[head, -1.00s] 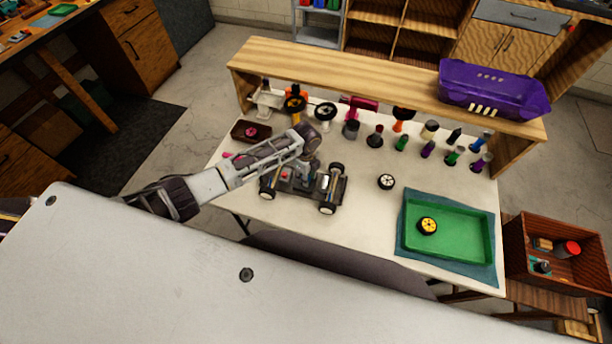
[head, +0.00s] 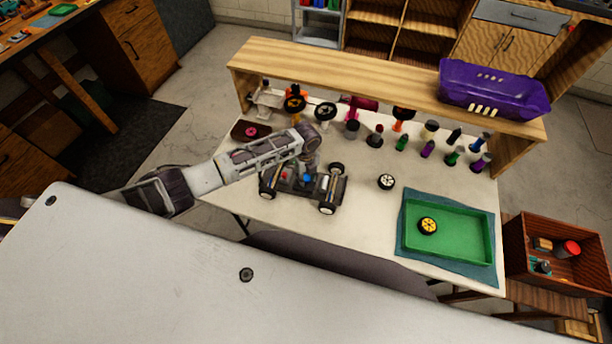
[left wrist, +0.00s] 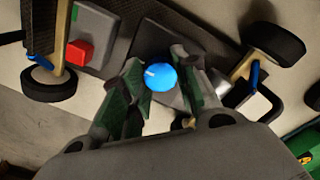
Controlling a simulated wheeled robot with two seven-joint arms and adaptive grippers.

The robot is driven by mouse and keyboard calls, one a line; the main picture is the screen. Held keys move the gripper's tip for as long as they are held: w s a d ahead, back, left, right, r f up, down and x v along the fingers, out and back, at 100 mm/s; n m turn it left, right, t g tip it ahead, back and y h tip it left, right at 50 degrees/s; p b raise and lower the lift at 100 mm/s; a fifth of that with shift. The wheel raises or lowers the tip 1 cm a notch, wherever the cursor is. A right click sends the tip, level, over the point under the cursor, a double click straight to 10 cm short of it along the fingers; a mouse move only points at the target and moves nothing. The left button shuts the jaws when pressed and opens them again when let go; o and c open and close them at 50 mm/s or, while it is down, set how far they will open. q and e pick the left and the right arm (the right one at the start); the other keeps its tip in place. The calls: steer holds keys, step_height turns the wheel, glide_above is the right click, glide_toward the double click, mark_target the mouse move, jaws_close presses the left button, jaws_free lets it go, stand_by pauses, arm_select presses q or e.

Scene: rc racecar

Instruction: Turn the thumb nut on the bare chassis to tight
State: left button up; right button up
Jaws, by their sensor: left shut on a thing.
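The bare chassis (head: 330,188) stands on the table with wheels at its corners. A round blue thumb nut (left wrist: 161,76) with a pale mark on its top shows in the left wrist view, and as a small blue spot in the head view (head: 308,177). My left gripper (left wrist: 158,84) has its green-padded fingers on both sides of the nut and is shut on it. In the head view my left gripper (head: 309,167) reaches down over the chassis middle. My right gripper is not in view.
A loose wheel (head: 386,181) lies right of the chassis. A green tray (head: 466,252) holds a yellow wheel. Several tools stand along the table's back, below a wooden shelf (head: 385,85) bearing a purple bin (head: 495,92). The table between chassis and tray is mostly clear.

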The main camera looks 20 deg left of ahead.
mark_target(306, 178)
arm_select(q)
steer(key=o, duration=1)
steer(key=shift+r, duration=0.1)
steer(key=shift+r, duration=5.95)
steer(key=shift+s+f, duration=0.1)
